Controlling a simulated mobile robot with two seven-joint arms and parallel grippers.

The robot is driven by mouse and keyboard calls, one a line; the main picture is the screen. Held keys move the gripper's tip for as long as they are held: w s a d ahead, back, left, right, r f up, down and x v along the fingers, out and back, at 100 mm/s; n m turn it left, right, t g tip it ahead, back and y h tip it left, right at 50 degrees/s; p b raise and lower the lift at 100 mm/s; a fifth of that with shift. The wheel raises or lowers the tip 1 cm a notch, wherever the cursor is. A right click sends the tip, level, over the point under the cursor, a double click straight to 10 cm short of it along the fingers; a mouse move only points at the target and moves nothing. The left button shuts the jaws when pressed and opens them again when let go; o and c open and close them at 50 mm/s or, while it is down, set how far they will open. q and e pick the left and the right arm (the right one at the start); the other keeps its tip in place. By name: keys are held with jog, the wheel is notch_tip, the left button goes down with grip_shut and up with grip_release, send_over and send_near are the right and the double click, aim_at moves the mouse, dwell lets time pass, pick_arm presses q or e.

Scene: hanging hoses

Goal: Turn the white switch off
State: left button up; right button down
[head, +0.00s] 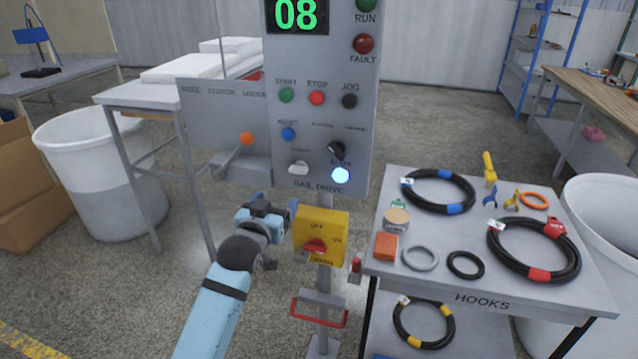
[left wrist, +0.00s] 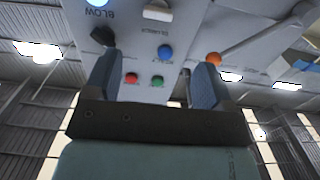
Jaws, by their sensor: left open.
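The white switch (head: 298,168) sits low on the grey control panel (head: 345,110), below the blue button and left of the black knob. In the left wrist view the white switch (left wrist: 157,12) shows upside down at the top edge, beyond the fingers. Its on or off position cannot be told. My left gripper (head: 272,208) is below and left of the switch in the head view, apart from it. Its two blue fingers (left wrist: 156,80) are spread with nothing between them. My right gripper is not in view.
A yellow box with a red rotary switch (head: 318,238) stands close right of my left gripper. A lever with an orange knob (head: 247,138) sticks out left of the panel. A hose table (head: 480,275) stands to the right, and a white bin (head: 95,160) to the left.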

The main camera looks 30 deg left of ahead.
aim_at(297, 171)
pick_arm(q)
jog(key=x, duration=1.4)
jog(key=shift+d+r, duration=0.15)
jog(key=shift+r, duration=0.25)
jog(key=c, duration=0.9)
